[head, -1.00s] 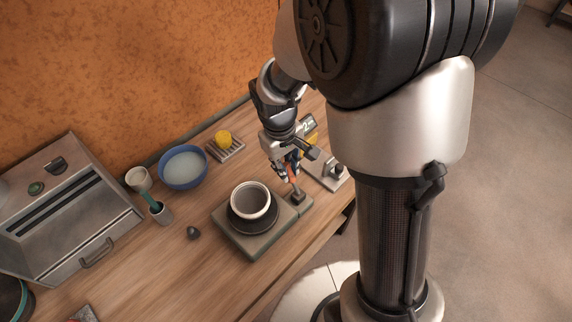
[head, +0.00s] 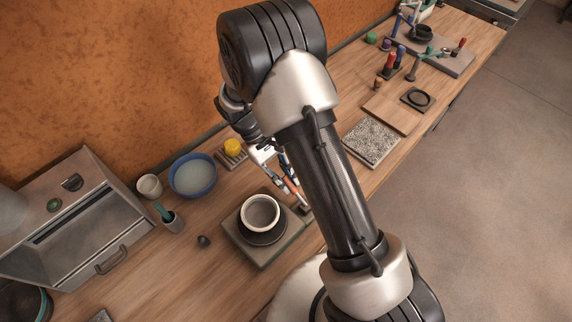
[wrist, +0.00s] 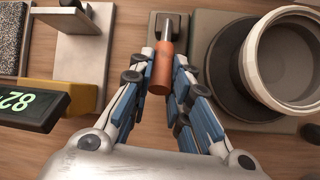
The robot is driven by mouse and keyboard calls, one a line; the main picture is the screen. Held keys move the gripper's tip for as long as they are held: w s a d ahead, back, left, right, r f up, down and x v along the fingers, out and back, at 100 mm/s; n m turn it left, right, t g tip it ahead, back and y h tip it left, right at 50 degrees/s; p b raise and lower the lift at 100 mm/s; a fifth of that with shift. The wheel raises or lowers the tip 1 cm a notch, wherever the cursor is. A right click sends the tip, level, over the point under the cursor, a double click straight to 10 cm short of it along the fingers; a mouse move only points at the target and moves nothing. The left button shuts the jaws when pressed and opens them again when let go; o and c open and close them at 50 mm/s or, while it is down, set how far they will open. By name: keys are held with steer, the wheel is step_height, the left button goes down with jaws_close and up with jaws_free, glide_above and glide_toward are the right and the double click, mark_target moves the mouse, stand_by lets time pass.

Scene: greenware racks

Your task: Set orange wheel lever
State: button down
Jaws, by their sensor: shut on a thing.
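The orange lever handle (head: 291,185) stands on a dark pivot beside the wheel. In the wrist view the orange grip (wrist: 160,72) on its metal rod lies between my fingertips. My gripper (head: 286,176) is shut on this grip; it also shows in the wrist view (wrist: 161,66). The wheel has a grey base (head: 262,258) and a dark round head (head: 262,237). A pale pot (head: 261,213) sits on the head, left of my gripper in the head view. The wrist view shows the pot (wrist: 290,60) at right. My arm partly hides the lever's surroundings in the head view.
A display (wrist: 28,108) with green digits, a yellow block (wrist: 60,92) and a pale stand (wrist: 80,50) are close by in the wrist view. A blue bowl (head: 193,176), a ribbed rack (head: 232,161) and a metal cabinet (head: 85,220) stand left. A speckled slab (head: 371,142) lies right.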

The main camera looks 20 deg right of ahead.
steer(key=shift+w+a+f+g+h+b, duration=0.1)
steer(key=shift+w+f+g+h+b, duration=0.2)
steer(key=shift+f+g, duration=0.3)
steer(key=shift+w+a+f+g+h+b, duration=0.1)
steer(key=shift+f+g+h+b, duration=0.1)
steer(key=shift+f+g+h, duration=0.3)
steer(key=shift+a+f+g+h+b, duration=0.1)
steer(key=shift+f+g+h+b, duration=0.5)
steer(key=shift+f+g+b, duration=0.75)
steer(key=shift+r, duration=0.15)
steer(key=c, duration=1.5)
jaws_free()
steer(key=shift+r, duration=0.1)
